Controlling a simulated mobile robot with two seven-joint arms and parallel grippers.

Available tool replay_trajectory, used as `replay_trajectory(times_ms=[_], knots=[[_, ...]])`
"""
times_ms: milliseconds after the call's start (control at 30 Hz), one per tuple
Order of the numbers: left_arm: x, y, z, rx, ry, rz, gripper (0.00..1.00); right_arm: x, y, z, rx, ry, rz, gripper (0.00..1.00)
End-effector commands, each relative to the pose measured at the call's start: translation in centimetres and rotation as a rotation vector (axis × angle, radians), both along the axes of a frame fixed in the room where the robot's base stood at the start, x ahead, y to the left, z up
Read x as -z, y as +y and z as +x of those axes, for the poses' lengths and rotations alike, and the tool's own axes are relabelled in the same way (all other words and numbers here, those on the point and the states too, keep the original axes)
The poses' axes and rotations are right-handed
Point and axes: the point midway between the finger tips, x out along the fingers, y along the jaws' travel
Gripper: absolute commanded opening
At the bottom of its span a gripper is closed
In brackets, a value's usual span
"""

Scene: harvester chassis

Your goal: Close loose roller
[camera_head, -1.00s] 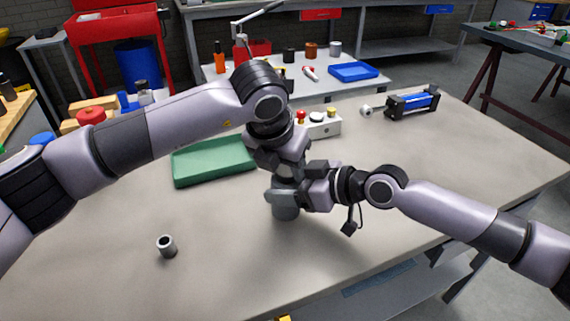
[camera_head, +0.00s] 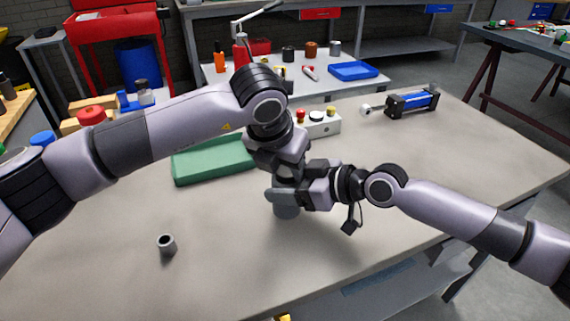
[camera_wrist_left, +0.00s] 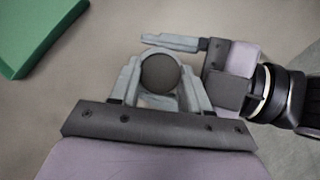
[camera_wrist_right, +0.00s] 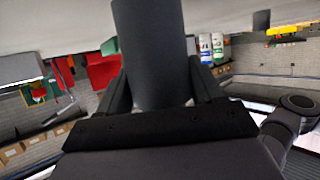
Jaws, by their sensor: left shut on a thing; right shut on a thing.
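The roller, a dark grey cylinder (camera_head: 286,211), stands upright on the table, its upper part hidden by my grippers. Its round end (camera_wrist_left: 160,73) shows in the left wrist view and its side (camera_wrist_right: 148,50) in the right wrist view. My left gripper (camera_wrist_left: 158,75) is shut on it from above, one finger on each side. My right gripper (camera_head: 290,194) is shut on it from the side, below my left one. A small hollow grey cylinder (camera_head: 167,246) stands apart at the front left of the table.
A green tray (camera_head: 212,160) lies behind and left of the grippers. A control box with buttons (camera_head: 320,125) and a blue-and-black cylinder device (camera_head: 411,103) are at the back of the table (camera_head: 450,170). The front and right of the tabletop are clear.

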Motion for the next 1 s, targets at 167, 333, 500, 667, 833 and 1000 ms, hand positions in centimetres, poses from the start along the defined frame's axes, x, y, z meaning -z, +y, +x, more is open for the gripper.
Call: replay_trajectory(times_ms=[167, 333, 500, 667, 833, 1000], knots=[[1.2, 0.4, -0.1, -0.009, 0.019, 0.015, 0.55, -0.4, 0.3, -0.1, -0.006, -0.005, 0.01, 0.12], [1.2, 0.4, -0.1, -0.009, 0.019, 0.016, 0.55, -0.5, 0.3, -0.2, -0.006, -0.004, 0.011, 0.12], [1.2, 0.5, -0.1, -0.01, 0.019, 0.017, 0.55, -0.5, 0.3, -0.2, -0.006, -0.004, 0.011, 0.12], [1.2, 0.5, -0.1, -0.01, 0.018, 0.017, 0.55, -0.5, 0.3, -0.2, -0.006, -0.005, 0.012, 0.12], [0.8, 0.6, -0.2, -0.011, 0.018, 0.017, 0.55, -0.5, 0.4, -0.2, -0.007, -0.004, 0.012, 0.12], [-1.2, 0.9, -0.9, -0.007, 0.015, 0.017, 0.55, -0.5, 0.3, -0.1, -0.004, -0.005, 0.011, 0.12]])
